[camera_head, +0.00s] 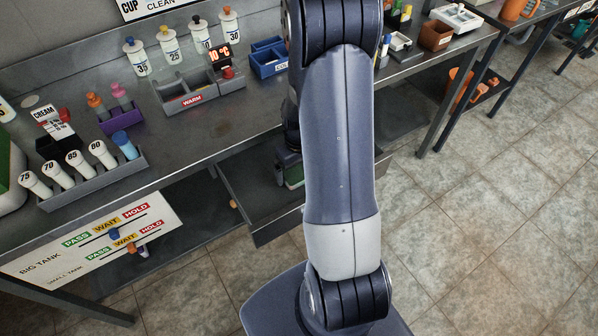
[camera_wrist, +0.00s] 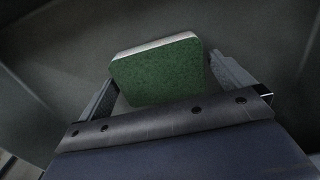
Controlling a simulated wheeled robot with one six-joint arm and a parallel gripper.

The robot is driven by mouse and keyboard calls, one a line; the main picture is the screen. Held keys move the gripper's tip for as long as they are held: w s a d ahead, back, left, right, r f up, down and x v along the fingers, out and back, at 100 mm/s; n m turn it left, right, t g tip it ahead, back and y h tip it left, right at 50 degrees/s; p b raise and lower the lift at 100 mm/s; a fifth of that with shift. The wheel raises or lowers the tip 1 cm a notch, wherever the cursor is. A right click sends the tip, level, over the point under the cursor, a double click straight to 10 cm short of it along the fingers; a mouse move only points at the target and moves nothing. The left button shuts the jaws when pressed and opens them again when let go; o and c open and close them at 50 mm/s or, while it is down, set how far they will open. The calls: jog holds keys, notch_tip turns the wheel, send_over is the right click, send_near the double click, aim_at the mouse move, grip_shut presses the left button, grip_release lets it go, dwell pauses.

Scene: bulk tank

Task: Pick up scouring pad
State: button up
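The scouring pad (camera_wrist: 158,75) is a green block with a pale layer along its far edge. In the wrist view it lies between the two fingers of my gripper (camera_wrist: 160,70). The left fingertip appears close against the pad's left edge, and a narrow dark gap shows beside the right finger. My gripper looks open around the pad.
The drawer sticks out below the metal counter (camera_head: 240,118). On the counter stand a grey rack with white bottles (camera_head: 75,160), a WARM tray (camera_head: 195,98) and a blue bin (camera_head: 268,62). The tiled floor at right (camera_head: 480,220) is clear.

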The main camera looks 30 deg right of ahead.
aim_at(299, 170)
jog(key=c, duration=0.8)
jog(key=shift+c, duration=0.2)
notch_tip(299, 170, up, 10)
